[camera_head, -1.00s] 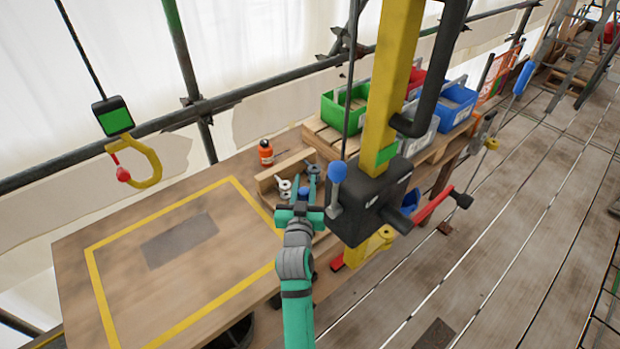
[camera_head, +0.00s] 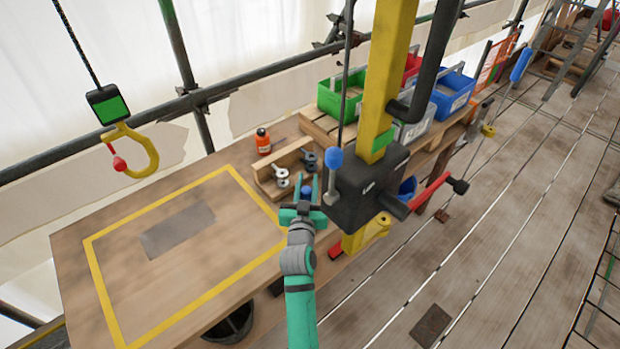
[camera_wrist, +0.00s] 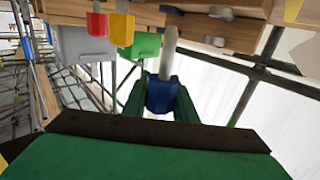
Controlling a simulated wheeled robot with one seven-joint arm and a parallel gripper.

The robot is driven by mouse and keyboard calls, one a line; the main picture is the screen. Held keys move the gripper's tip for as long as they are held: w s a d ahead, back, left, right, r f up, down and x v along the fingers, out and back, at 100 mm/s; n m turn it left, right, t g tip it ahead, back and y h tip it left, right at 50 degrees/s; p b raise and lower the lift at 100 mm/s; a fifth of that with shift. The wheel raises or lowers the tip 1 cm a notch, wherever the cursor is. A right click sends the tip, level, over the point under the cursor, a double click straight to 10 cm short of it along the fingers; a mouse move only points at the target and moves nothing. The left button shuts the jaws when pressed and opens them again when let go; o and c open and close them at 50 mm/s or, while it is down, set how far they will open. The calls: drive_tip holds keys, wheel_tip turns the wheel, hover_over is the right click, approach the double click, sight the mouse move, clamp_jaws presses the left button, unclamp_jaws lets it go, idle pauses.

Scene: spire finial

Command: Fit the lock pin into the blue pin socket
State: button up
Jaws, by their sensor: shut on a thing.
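My gripper (camera_head: 307,187) is shut on the lock pin, just in front of the small wooden tray and left of the black winch box. The lock pin has a blue body (camera_wrist: 162,94) and a grey shaft (camera_wrist: 168,52). In the wrist view it sits between my two green fingers, its shaft pointing away from the palm. In the head view only its blue part (camera_head: 306,192) shows between the fingers.
The winch box (camera_head: 365,190) on the yellow post (camera_head: 388,75) stands close to my gripper's right. Coloured bins (camera_head: 455,92) stand behind. A yellow hook (camera_head: 140,150) hangs at left. The yellow-framed bench area (camera_head: 215,255) is mostly clear.

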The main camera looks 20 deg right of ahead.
drive_tip(key=shift+f, duration=0.65)
drive_tip(key=shift+s+d, duration=0.1)
drive_tip(key=shift+d, duration=0.05)
idle(0.4)
drive_tip(key=shift+w+a, duration=0.2)
idle(0.6)
drive_tip(key=shift+d, duration=0.15)
idle(0.4)
drive_tip(key=shift+s+f, duration=0.1)
drive_tip(key=shift+f, duration=0.2)
drive_tip(key=shift+d+f, duration=0.1)
drive_tip(key=shift+f, duration=0.05)
drive_tip(key=shift+s, duration=0.1)
